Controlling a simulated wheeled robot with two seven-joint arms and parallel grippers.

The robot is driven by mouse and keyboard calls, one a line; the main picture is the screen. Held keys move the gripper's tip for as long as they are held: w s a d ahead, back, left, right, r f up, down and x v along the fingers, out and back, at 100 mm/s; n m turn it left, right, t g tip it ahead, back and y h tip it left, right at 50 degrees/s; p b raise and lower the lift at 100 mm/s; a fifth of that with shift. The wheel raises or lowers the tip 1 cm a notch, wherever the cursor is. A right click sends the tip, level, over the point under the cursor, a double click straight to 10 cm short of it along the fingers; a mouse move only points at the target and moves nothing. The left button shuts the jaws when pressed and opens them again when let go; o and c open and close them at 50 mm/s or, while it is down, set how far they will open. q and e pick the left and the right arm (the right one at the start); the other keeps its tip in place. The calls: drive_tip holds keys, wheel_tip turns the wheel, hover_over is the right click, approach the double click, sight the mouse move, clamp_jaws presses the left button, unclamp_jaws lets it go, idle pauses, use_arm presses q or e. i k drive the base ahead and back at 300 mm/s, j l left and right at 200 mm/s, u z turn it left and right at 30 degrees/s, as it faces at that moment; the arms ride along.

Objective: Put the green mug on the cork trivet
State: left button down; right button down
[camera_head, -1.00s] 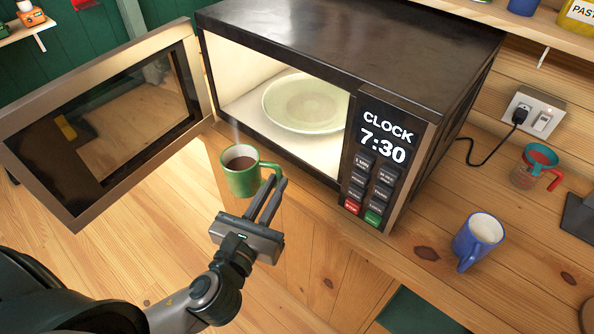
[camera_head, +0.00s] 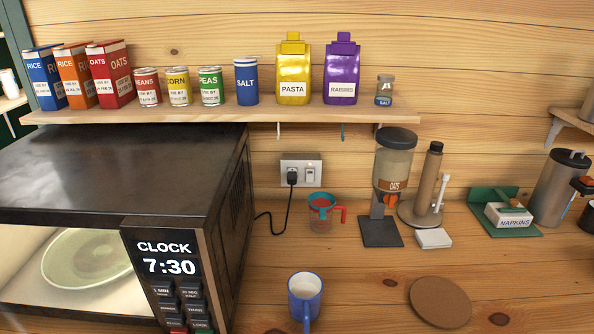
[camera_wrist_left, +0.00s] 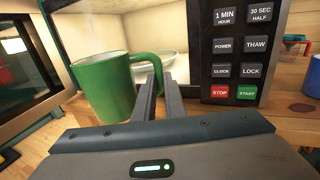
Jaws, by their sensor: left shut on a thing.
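The green mug (camera_wrist_left: 104,88) shows upright in the left wrist view, in front of the open microwave. My left gripper (camera_wrist_left: 158,82) is shut on the mug's handle, at the mug's right side. The cork trivet (camera_head: 440,302) is a round brown disc lying flat and bare on the counter at the lower right of the head view. Neither gripper shows in the head view now.
The microwave (camera_head: 105,180) stands at left, with a plate (camera_head: 88,268) inside. A blue mug (camera_head: 305,297) stands between microwave and trivet. Behind are a measuring cup (camera_head: 321,214), an oats dispenser (camera_head: 391,180) and a napkin box (camera_head: 508,215). The counter around the trivet is clear.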

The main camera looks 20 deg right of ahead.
sight(449, 299)
drive_tip(key=k+l, duration=0.1)
drive_tip(key=l, duration=0.4)
drive_tip(key=k+l, duration=0.1)
drive_tip(key=l, duration=0.4)
drive_tip(key=k+l, duration=0.1)
drive_tip(key=l, duration=0.45)
drive_tip(key=k+l, duration=0.1)
drive_tip(key=l, duration=0.4)
drive_tip(key=k+l, duration=0.15)
drive_tip(key=l, duration=0.35)
drive_tip(key=k+l, duration=0.1)
drive_tip(key=l, duration=0.4)
drive_tip(key=k+l, duration=0.1)
drive_tip(key=l, duration=0.45)
